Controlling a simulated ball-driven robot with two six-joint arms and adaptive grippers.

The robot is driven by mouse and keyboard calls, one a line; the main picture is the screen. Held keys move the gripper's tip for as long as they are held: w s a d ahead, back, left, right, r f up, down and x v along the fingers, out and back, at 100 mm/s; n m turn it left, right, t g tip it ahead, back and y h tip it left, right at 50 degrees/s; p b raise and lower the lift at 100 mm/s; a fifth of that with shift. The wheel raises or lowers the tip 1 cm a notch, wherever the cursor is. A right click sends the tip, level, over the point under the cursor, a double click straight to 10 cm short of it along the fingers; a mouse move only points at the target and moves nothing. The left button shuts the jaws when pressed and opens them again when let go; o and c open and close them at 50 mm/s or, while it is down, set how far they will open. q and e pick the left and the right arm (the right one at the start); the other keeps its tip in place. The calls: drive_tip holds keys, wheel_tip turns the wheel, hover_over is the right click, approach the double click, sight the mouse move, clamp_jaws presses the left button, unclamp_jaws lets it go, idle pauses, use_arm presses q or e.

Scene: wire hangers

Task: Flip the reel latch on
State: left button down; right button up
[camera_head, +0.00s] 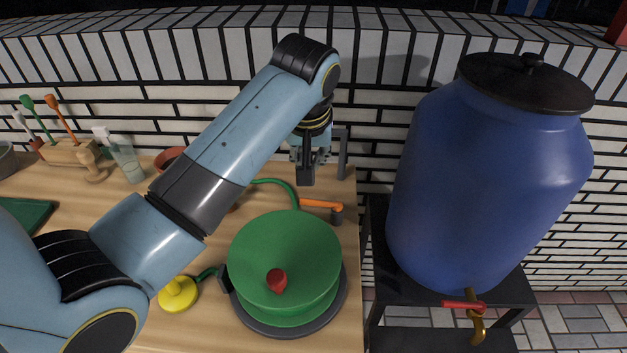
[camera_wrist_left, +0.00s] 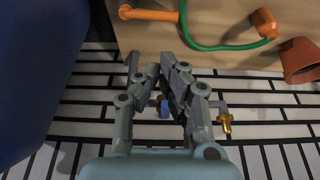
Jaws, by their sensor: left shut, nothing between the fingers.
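The green reel (camera_head: 285,258) sits on a dark round base on the wooden table, with a red knob on top. An orange lever (camera_head: 318,204) lies just behind the reel, ending at a small grey block; it looks like the latch, but I cannot tell its on or off position. An orange bar (camera_wrist_left: 152,14) shows at the top of the wrist view. My left gripper (camera_head: 306,180) is shut and empty, pointing down behind the lever and apart from it. Its closed fingers also show in the wrist view (camera_wrist_left: 174,72). My right gripper is not in view.
A green hose (camera_head: 278,183) curves behind the reel. A grey post (camera_head: 343,152) stands close behind my gripper. A yellow piece (camera_head: 178,293) lies left of the reel. A large blue barrel (camera_head: 485,180) stands right of the table. The brick wall is behind.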

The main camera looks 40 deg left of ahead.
sight(319, 203)
use_arm(q)
drive_tip(key=x, duration=0.9)
drive_tip(key=shift+w+a+b, duration=0.1)
drive_tip(key=shift+w+b, duration=0.05)
drive_tip(key=shift+b, duration=0.15)
drive_tip(key=shift+w+f, duration=0.1)
drive_tip(key=shift+f, duration=0.45)
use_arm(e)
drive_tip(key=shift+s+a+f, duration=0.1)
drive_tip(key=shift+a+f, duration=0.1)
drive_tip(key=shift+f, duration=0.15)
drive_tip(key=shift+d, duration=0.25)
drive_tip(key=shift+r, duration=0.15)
use_arm(q)
drive_tip(key=shift+r, duration=0.1)
drive_tip(key=shift+s+n+p, duration=0.2)
drive_tip(key=shift+n+p, duration=0.1)
drive_tip(key=shift+p, duration=0.05)
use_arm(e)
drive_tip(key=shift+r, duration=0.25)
